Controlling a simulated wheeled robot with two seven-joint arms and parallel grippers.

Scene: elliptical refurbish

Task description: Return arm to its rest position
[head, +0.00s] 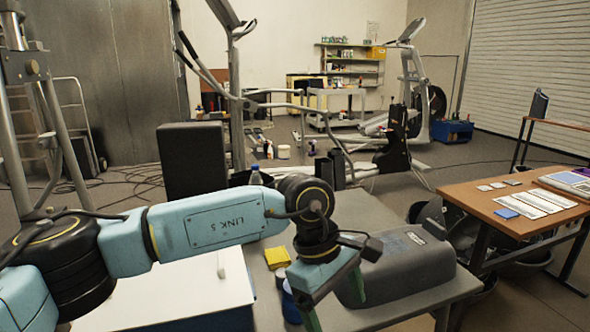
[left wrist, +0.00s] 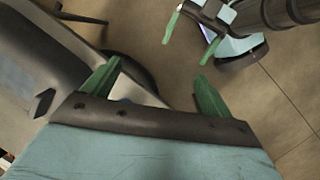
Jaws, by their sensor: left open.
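My left arm (head: 205,228) stretches in from the left across the bench. Its gripper (head: 334,302) points down beside a grey housing (head: 408,262). The green fingers are partly cut off by the frame's lower edge. In the left wrist view the left gripper (left wrist: 155,88) is open, its two green fingers wide apart, with nothing clearly held between them. The grey housing also shows at the left there (left wrist: 45,70). What looks like my right gripper (left wrist: 191,38) is at the upper right of that view, its green fingers apart and empty. The head view does not show it.
A wooden table (head: 478,203) with papers stands right. An elliptical machine (head: 238,100) stands behind. Floor shows between bench and table.

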